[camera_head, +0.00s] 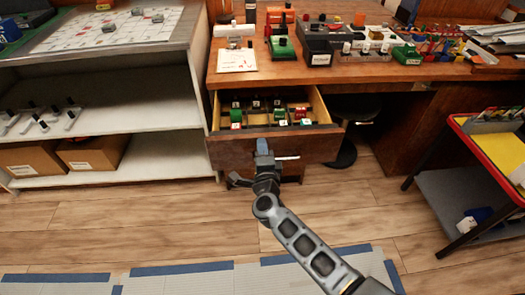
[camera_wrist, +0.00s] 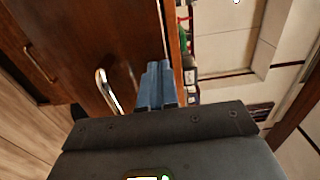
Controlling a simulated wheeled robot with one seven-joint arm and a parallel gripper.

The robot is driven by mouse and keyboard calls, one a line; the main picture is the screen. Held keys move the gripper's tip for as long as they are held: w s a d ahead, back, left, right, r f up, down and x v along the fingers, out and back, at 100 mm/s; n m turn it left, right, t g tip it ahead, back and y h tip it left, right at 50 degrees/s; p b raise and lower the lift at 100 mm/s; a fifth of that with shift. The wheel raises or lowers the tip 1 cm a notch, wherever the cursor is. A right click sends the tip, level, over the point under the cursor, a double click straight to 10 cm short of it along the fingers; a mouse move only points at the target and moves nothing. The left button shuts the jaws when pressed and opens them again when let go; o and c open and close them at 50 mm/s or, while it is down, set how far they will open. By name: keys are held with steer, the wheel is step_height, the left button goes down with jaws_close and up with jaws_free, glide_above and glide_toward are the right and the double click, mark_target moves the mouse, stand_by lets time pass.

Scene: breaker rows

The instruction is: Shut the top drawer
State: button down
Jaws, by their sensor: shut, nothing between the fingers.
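The top drawer (camera_head: 230,152) is pulled out from under the wooden desk, its wooden front toward me. Several small green, white and dark items lie inside. My gripper (camera_head: 262,146) is at the upper middle of the drawer front, fingers together and empty. The metal handle (camera_head: 288,158) shows just right of the fingers. In the wrist view, the blue fingers (camera_wrist: 156,84) are close to the drawer front (camera_wrist: 125,40), beside its handle (camera_wrist: 106,90). I cannot tell whether they touch the wood.
The desk top (camera_head: 290,79) carries boxes, trays and tools. White shelves (camera_head: 120,112) with cardboard boxes stand left, and a yellow-topped cart (camera_head: 495,150) stands right. A dark stool (camera_head: 345,152) is under the desk. The wooden floor before the drawer is clear apart from my arm.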

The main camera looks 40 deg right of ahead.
steer(key=b+x, duration=1.5)
steer(key=x, duration=1.2)
steer(key=shift+d+r+b, duration=0.15)
steer(key=shift+b, duration=0.2)
steer(key=shift+w+r, duration=0.1)
